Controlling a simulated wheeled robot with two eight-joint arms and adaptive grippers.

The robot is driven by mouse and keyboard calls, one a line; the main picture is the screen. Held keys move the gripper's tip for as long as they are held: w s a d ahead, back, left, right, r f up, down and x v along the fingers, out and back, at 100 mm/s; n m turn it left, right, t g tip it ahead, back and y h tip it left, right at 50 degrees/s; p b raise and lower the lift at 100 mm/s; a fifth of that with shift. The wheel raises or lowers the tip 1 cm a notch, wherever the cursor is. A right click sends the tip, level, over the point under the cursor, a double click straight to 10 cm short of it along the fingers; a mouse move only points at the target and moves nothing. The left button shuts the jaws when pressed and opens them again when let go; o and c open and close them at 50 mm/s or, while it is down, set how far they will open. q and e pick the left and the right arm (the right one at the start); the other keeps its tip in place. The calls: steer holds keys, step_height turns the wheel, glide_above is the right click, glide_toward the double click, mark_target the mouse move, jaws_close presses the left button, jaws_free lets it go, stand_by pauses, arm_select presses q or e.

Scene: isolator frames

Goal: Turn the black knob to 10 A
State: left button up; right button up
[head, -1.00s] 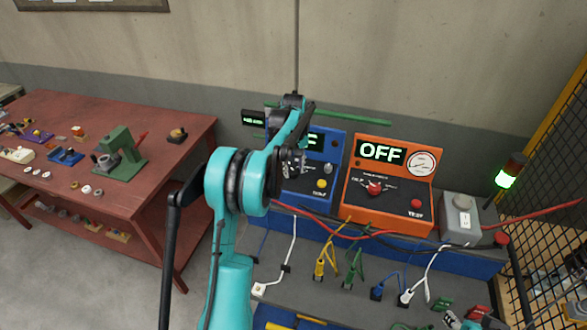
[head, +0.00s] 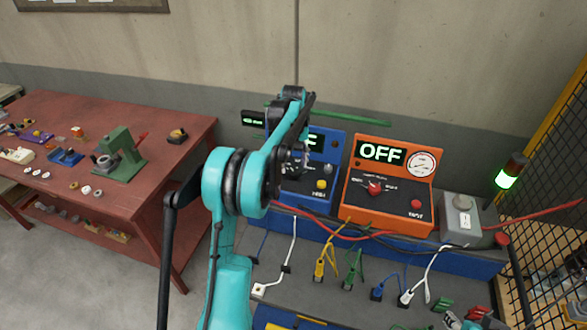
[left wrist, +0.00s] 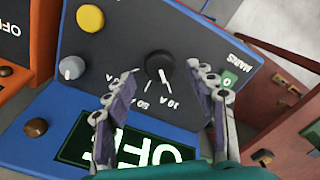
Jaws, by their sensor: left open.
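The black knob (left wrist: 159,66) is on the blue instrument panel (left wrist: 205,45) in the left wrist view, with labels including 10 A and 50 A near it. White marks show by the knob; I cannot tell its exact setting. My left gripper (left wrist: 168,76) is open, its fingers on either side of the knob, without a clear grip. The panel's display (left wrist: 130,148) reads OFF. In the head view my left gripper (head: 298,162) is in front of the blue unit (head: 325,180), and my arm hides the knob. My right gripper is not clearly distinguishable at the lower right edge.
An orange unit (head: 398,195) reading OFF stands right of the blue one. A yellow button (left wrist: 90,18) and grey knob (left wrist: 72,68) share the blue panel. Cables and plugs cover the bench front. A grey box (head: 470,228) stands farther right; a red table (head: 95,110) is left.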

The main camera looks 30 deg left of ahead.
mark_target(294, 172)
arm_select(q)
step_height(294, 172, up, 9)
steer(key=shift+r, duration=0.15)
stand_by(0.4)
steer(key=s+d+m+t+b, duration=0.3)
steer(key=s+d+m+b, duration=0.2)
steer(key=s+d, duration=0.75)
steer(key=s+d+f+m+t+b, duration=0.2)
steer(key=s+d+f, duration=0.2)
steer(key=s+f, duration=0.3)
steer(key=s+d+f+m+t+b, duration=0.2)
steer(key=s+d+f, duration=0.3)
steer(key=s+f, duration=0.3)
steer(key=shift+s+f+m+b, duration=0.15)
steer(key=shift+s+m+b, duration=0.5)
steer(key=shift+s+m, duration=0.15)
